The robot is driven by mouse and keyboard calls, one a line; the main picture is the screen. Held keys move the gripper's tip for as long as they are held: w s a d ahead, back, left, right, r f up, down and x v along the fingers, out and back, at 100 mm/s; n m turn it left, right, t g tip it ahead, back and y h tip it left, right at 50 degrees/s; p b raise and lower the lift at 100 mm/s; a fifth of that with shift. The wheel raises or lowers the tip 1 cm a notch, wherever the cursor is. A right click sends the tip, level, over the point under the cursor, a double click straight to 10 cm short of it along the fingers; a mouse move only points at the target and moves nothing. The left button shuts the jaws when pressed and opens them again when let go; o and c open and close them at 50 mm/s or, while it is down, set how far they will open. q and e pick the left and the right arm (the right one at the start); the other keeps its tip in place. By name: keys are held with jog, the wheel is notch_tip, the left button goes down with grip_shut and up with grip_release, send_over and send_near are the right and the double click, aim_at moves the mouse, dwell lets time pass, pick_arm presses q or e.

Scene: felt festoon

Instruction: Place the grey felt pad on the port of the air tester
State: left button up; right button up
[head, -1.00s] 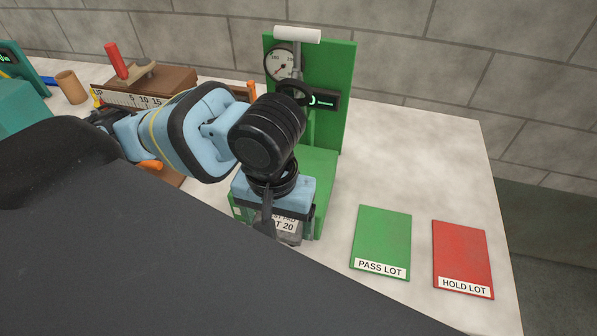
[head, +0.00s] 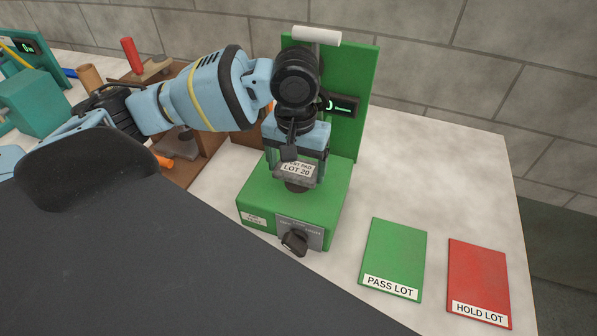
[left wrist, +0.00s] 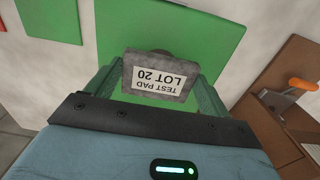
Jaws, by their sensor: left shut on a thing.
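The grey felt pad (head: 297,179), with a white "TEST PAD LOT 20" label, is between the fingers of my left gripper (head: 297,172). The gripper is shut on it and points down over the green base of the air tester (head: 345,150). In the left wrist view the pad (left wrist: 158,97) also sits between the fingers, its label upside down. The dark round port (head: 296,187) shows just under the pad, mostly hidden by it. I cannot tell whether the pad touches it. My right gripper is not in view.
The tester has a knob (head: 295,242) at its front and a white lever handle (head: 316,36) on top. A green PASS LOT mat (head: 394,252) and a red HOLD LOT mat (head: 478,275) lie to the right. A brown wooden fixture (head: 205,140) stands left.

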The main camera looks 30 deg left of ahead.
aim_at(297, 168)
pick_arm(q)
jog(key=shift+w+a, duration=0.1)
jog(key=shift+w, duration=0.1)
notch_tip(297, 168, down, 4)
jog(key=shift+w+a+r+b, duration=0.1)
jog(key=shift+w+r+b, duration=0.1)
jog(key=shift+b, duration=0.1)
jog(key=shift+r, duration=0.1)
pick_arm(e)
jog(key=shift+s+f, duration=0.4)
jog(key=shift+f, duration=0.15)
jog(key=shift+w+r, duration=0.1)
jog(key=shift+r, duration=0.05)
pick_arm(q)
jog(key=o, duration=0.9)
notch_tip(297, 168, up, 12)
jog(key=p, duration=0.1)
jog(key=shift+p, duration=0.4)
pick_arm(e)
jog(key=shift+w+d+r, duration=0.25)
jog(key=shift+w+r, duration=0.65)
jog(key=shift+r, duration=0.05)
